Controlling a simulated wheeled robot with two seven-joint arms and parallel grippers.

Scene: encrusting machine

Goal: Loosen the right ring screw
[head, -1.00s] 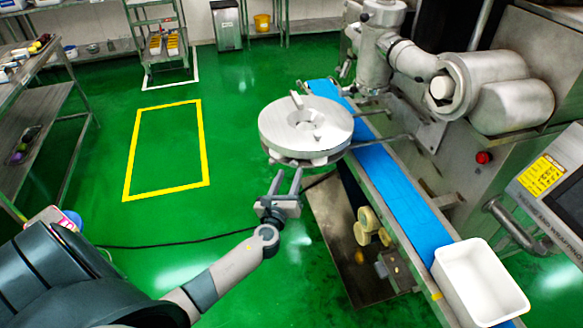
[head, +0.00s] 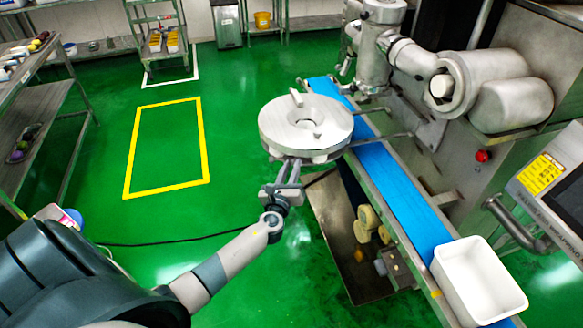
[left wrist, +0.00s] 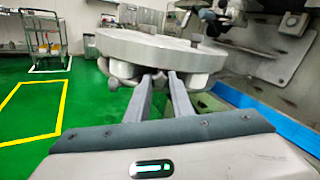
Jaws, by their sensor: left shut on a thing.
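The round metal disc assembly (head: 290,135) stands beside the blue conveyor, with small knobs under its rim. My left gripper (head: 291,162) reaches up to the near underside of this disc, and its fingertips are partly hidden by the rim. In the left wrist view the two fingers (left wrist: 160,78) are shut on a small part under the disc, likely a ring screw, that is mostly hidden between the tips. A pale rounded knob (left wrist: 197,80) sits just right of the fingers, and another knob (left wrist: 122,75) sits to their left. My right gripper is not in view.
The blue conveyor belt (head: 395,190) runs along the right of the disc, with a white bin (head: 477,282) at its near end. The metal machine (head: 480,90) stands behind the belt. Open green floor lies to the left, with a yellow marked rectangle (head: 204,150).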

